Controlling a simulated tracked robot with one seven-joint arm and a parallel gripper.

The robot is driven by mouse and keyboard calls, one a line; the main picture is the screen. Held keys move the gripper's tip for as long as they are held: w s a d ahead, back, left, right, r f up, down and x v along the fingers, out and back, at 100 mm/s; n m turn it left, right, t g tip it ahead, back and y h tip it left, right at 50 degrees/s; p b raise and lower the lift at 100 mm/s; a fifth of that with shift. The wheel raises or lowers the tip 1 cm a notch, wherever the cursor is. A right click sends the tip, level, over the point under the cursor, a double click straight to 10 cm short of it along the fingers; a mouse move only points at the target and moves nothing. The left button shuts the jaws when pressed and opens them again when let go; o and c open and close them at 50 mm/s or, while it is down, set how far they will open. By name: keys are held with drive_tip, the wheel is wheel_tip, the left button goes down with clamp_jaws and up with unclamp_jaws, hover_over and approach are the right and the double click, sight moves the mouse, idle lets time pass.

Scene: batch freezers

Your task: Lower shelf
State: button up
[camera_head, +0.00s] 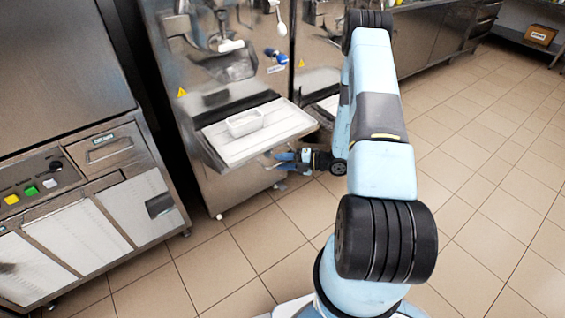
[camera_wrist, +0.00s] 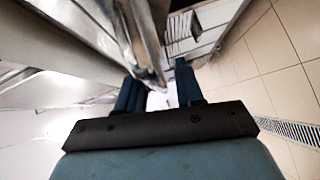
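The shelf (camera_head: 212,140) is a pale, flat ledge with a metal rim on the front of the middle steel freezer (camera_head: 180,75). My gripper (camera_head: 280,158) is low beside the shelf's front right edge, pointing left toward the freezer. In the wrist view my gripper (camera_wrist: 160,90) shows two dark blue fingers set apart. A grey metal edge (camera_wrist: 145,50) reaches down to the gap between them, with a small white patch behind. I cannot tell whether the fingers touch the shelf.
A steel machine with coloured buttons (camera_head: 30,190) stands close on the left. Spouts and a white scoop (camera_head: 281,28) are above the shelf. A counter (camera_head: 430,40) runs along the back right. The tiled floor (camera_head: 480,150) on the right is clear, with a drain grate (camera_wrist: 290,130).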

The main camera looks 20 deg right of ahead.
clamp_jaws()
idle(0.3)
idle(0.3)
